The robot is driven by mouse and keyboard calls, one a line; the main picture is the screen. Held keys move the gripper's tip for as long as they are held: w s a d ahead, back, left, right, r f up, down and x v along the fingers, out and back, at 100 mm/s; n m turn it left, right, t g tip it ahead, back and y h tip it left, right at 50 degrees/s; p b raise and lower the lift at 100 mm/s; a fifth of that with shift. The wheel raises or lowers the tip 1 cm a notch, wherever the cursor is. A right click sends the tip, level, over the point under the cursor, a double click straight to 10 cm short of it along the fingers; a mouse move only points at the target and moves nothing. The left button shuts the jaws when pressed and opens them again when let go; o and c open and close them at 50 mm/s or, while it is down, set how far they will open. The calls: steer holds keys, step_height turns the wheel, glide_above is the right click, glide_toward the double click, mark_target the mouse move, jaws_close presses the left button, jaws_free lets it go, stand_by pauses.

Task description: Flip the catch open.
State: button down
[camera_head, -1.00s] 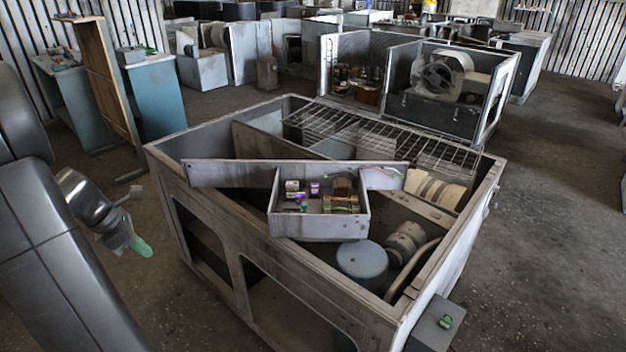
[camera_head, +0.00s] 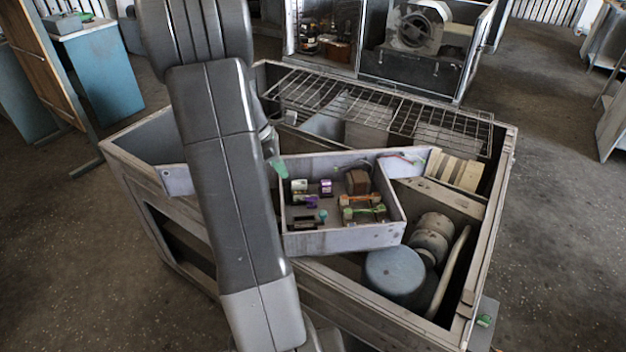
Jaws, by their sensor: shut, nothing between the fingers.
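The blower housing (camera_head: 508,165) is a large grey open-topped metal box in the middle of the head view. A small green part (camera_head: 484,320) sits on a grey block (camera_head: 482,335) at the housing's near right corner; it may be the catch, but it is too small to tell its position. My gripper (camera_head: 277,168), with green fingertips, is shut and empty. It shows beside my arm, near the left end of the tray inside the housing, well up and left of the green part. My arm hides most of the gripper and part of the housing.
A shallow tray (camera_head: 345,238) with several small electrical parts spans the housing. Behind it lies a wire grille (camera_head: 400,115). A blue-grey cylinder (camera_head: 393,272) and a motor (camera_head: 432,235) sit inside at right. The floor to the right (camera_head: 560,240) is clear.

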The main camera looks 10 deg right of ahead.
mark_target(310, 196)
steer(key=shift+s, duration=0.1)
stand_by(0.3)
steer(key=x, duration=1)
steer(key=shift+p, duration=0.3)
steer(key=shift+s+d, duration=0.1)
steer(key=shift+d, duration=1.4)
steer(key=shift+a, duration=0.1)
steer(key=shift+r, duration=0.2)
